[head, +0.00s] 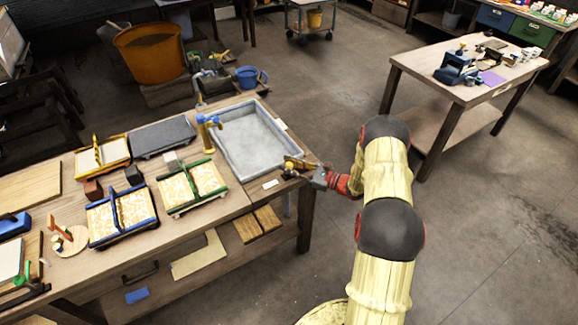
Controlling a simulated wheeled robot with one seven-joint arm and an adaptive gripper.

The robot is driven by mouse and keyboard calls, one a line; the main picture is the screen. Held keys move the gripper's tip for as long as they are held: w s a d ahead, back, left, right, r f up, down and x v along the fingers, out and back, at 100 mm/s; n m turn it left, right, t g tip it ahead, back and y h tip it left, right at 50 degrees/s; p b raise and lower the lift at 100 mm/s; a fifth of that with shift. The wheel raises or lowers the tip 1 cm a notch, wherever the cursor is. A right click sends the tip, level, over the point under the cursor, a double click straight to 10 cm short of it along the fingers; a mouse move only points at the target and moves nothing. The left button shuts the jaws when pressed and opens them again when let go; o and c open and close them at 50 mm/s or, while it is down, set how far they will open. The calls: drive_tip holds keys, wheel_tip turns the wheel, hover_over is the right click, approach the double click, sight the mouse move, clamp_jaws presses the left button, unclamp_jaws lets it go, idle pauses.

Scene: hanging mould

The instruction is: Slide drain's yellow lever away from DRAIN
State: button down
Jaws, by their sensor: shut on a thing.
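The drain (289,172) is a small dark and brass-coloured fitting on the bench top by the near right corner of the grey basin. Its yellow lever (298,163) shows as a small yellow-orange bar at my gripper's tips. My gripper (308,171) reaches in from the right, low over the bench's right end, and is shut on the lever. Its fingers partly hide the lever and the fitting. A small white label (271,184) lies left of the drain; its writing is too small to read.
The grey basin (221,143) holds pale grey liquid or pulp, with a blue and yellow tap (208,130) at its left rim. Framed moulds (192,187) stand left on the bench (235,199). The floor (490,215) right of my arm is clear.

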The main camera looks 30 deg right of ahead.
drive_tip(key=d+b, duration=0.1)
drive_tip(key=d, duration=0.5)
drive_tip(key=shift+w+b, duration=0.1)
drive_tip(key=shift+b, duration=0.2)
drive_tip(key=shift+d, duration=0.15)
drive_tip(key=c, duration=1.6)
unclamp_jaws()
drive_tip(key=shift+d, duration=0.15)
drive_tip(key=shift+o, duration=0.2)
drive_tip(key=v, duration=1.2)
